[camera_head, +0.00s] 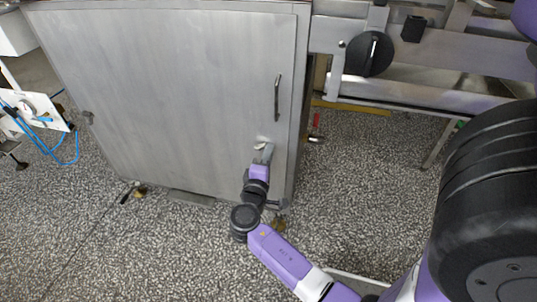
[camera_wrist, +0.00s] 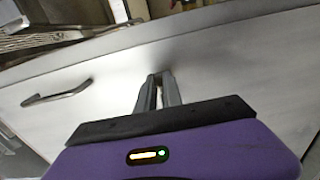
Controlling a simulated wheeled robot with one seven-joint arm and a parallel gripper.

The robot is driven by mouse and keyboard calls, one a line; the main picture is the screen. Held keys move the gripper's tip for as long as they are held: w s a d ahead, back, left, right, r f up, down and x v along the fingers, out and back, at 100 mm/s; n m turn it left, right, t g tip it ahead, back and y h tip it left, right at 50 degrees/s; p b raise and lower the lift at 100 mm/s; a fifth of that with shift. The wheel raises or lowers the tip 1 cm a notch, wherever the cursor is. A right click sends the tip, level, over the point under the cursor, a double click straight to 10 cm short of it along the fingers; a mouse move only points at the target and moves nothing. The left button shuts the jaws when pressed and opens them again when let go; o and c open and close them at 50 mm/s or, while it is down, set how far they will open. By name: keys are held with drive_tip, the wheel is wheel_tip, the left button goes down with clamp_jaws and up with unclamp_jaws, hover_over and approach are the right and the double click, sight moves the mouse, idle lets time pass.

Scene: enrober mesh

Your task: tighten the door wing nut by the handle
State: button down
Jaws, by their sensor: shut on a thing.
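The grey metal cabinet door (camera_head: 170,95) is shut and carries a dark bar handle (camera_head: 277,98) near its right edge. The handle also shows at the left in the wrist view (camera_wrist: 57,92). My gripper (camera_head: 266,150) is at the door face, just below the handle. A small pale piece (camera_head: 259,146) at its fingertips looks like the wing nut. In the wrist view my two fingers (camera_wrist: 160,80) are close together with tips at the door, shut on the wing nut, which they mostly hide there.
A metal frame with a black round knob (camera_head: 369,54) stands right of the cabinet. Blue hoses and a white panel (camera_head: 35,108) are at the far left. The speckled floor in front is mostly clear.

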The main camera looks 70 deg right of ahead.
drive_tip(key=c, duration=1.5)
unclamp_jaws()
drive_tip(key=shift+s+a+p, duration=0.15)
drive_tip(key=shift+a+p, duration=0.3)
drive_tip(key=shift+a, duration=1.5)
drive_tip(key=shift+s+a+p, duration=0.15)
drive_tip(key=shift+a+p, duration=0.3)
drive_tip(key=shift+a, duration=1.5)
